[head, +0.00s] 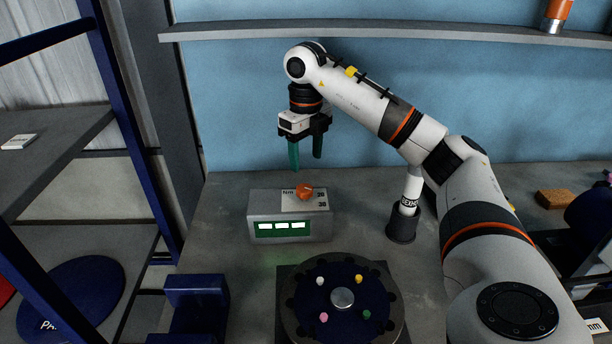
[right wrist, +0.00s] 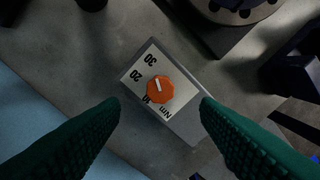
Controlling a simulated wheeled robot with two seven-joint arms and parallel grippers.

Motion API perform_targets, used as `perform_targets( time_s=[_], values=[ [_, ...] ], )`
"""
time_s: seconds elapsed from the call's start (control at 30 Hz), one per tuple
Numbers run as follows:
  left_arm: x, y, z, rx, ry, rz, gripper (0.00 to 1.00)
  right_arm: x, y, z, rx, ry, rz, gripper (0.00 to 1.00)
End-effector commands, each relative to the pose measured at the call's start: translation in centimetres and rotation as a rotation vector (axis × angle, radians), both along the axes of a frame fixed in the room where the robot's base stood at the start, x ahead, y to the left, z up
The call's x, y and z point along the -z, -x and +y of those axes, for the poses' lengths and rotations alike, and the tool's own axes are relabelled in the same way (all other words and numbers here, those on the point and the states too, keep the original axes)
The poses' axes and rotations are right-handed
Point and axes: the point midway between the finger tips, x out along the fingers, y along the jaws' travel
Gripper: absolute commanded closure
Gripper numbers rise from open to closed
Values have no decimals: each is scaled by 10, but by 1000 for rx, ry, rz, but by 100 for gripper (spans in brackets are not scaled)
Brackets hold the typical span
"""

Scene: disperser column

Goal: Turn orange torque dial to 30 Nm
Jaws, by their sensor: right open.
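The orange torque dial (head: 304,190) sits on a white scale plate on top of a grey box (head: 262,205). In the right wrist view the dial (right wrist: 161,93) is round-edged and faceted, with a short white mark on the side facing the printed 30. The numbers 10, 20 and 30 and "Nm" stand around it; the dial partly covers the 10. My right gripper (head: 306,168) points down above and slightly behind the dial, apart from it. Its green fingers (right wrist: 160,102) are open, one to each side of the dial in the wrist view. My left gripper is not in view.
The box front has a lit green display (head: 282,226). A dark round plate with coloured pegs (head: 342,320) stands in front. A white cylinder in a dark holder (head: 403,228) is to the right. A blue block (head: 196,292) is at front left. A shelf (head: 380,32) runs along the back wall.

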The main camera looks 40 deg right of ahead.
Motion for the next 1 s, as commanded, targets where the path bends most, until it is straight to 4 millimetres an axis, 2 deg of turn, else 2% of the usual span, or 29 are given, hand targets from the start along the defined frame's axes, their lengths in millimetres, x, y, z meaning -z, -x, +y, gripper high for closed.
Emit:
perform_targets(
  time_s=[0.03, 0.1, 0.23, 0.9, 1.0],
  values=[
    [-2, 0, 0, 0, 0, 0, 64, -12, -1, 0, 1, 0, -4, 43],
    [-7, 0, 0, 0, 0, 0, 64, -24, 0, 0, 1, 1, -2, 43],
    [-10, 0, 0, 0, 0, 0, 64, -33, 0, 0, 1, 0, -1, 43],
    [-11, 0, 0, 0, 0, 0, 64, -36, 0, 0, 1, 0, 0, 43],
    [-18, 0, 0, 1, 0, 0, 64, -44, 0, 0, 1, 0, 0, 43]
  ],
)
